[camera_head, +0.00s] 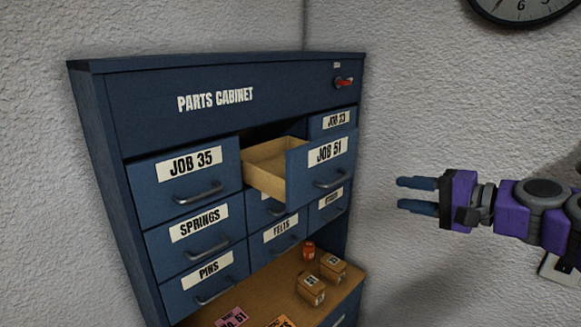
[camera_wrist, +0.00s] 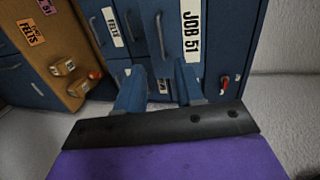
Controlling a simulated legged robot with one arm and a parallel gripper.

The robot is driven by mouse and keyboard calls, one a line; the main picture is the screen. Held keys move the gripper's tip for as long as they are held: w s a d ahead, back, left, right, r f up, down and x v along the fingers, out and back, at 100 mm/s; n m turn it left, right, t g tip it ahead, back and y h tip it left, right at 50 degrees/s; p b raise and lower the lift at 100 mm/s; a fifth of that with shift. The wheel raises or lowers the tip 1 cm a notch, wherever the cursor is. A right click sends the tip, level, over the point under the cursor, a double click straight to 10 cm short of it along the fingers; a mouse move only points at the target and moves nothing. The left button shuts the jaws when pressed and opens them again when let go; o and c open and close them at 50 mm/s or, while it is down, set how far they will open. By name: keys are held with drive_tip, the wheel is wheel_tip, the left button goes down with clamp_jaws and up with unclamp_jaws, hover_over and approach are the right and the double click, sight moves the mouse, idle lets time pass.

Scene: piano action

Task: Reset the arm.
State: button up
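My gripper (camera_head: 418,196) is at the right in the head view, pointing left toward the cabinet. Its two blue fingers are apart with nothing between them, and it is clear of the cabinet. In the wrist view my gripper (camera_wrist: 160,85) shows its fingers spread, with the JOB 51 drawer beyond them. The JOB 51 drawer (camera_head: 320,166) is pulled out of the blue parts cabinet (camera_head: 140,85). Its wooden inside shows at the left, and the visible part looks empty. The drawer front also shows in the wrist view (camera_wrist: 212,65).
The JOB 35 drawer (camera_head: 186,178) and the other drawers look shut. Two small boxes (camera_head: 312,289) and a red-orange jar (camera_head: 309,251) stand on the wooden shelf (camera_head: 262,293), with pink and orange cards. A red key or knob (camera_head: 343,82) is at upper right. Free space separates gripper and cabinet.

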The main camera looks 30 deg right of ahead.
drive_tip(key=w+a+f+n+g+y+b, duration=0.1)
drive_tip(key=w+a+f+n+g, duration=0.2)
drive_tip(key=a, duration=0.5)
drive_tip(key=a+f+n+g+y+b, duration=0.1)
drive_tip(key=a+f+n+g+b, duration=0.1)
drive_tip(key=a+f, duration=0.45)
drive_tip(key=s+a+f+n+g+h+b, duration=0.1)
drive_tip(key=s+a+f+n+g, duration=0.15)
drive_tip(key=a+f, duration=0.4)
drive_tip(key=s+a+f+n+g+b, duration=0.1)
drive_tip(key=s+a+f+n+g, duration=0.15)
drive_tip(key=a, duration=0.65)
drive_tip(key=s+f+n+g+h+b, duration=0.3)
drive_tip(key=s+f+g+h, duration=0.3)
drive_tip(key=s+f, duration=1)
drive_tip(key=shift+d+f+n+b, duration=0.3)
drive_tip(key=shift+f+n, duration=0.1)
drive_tip(key=shift+f, duration=0.1)
drive_tip(key=shift+s+d, duration=0.1)
drive_tip(key=shift+d, duration=0.15)
drive_tip(key=shift+a, duration=0.25)
